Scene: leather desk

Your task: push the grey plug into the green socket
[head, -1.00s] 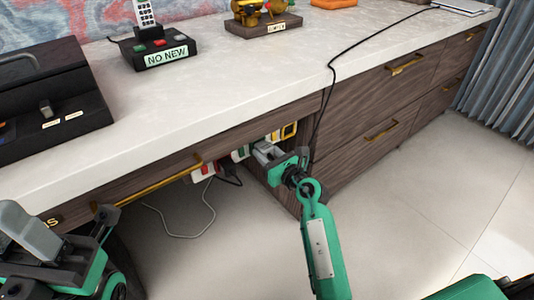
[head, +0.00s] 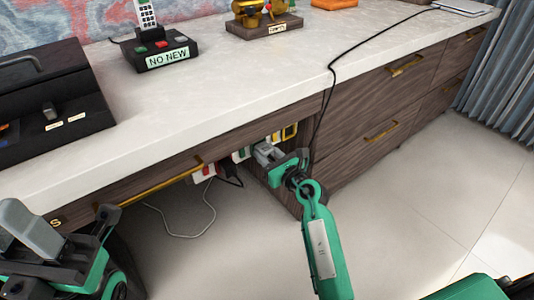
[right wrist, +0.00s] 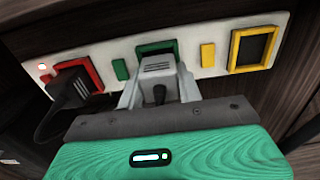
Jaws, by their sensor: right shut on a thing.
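The grey plug (right wrist: 157,68) sits between the pale grey fingers of my right gripper (right wrist: 158,82), with a dark cable stub at its back. My right gripper is shut on it, and in the head view the gripper (head: 265,153) is at the socket strip under the desktop. The green socket (right wrist: 172,45) is directly in front of the plug, which covers most of its opening. Whether the pins are inside is hidden. My left gripper (head: 35,232) is at the lower left of the head view, away from the strip; its jaw gap is unclear.
The white strip (right wrist: 207,72) also holds a red socket (right wrist: 96,72) with a black plug (right wrist: 70,90) in it, green and yellow switches, and a yellow socket (right wrist: 252,49). A gold handle (head: 150,190) runs along the drawer front. A black cable (head: 322,110) hangs over the desk edge.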

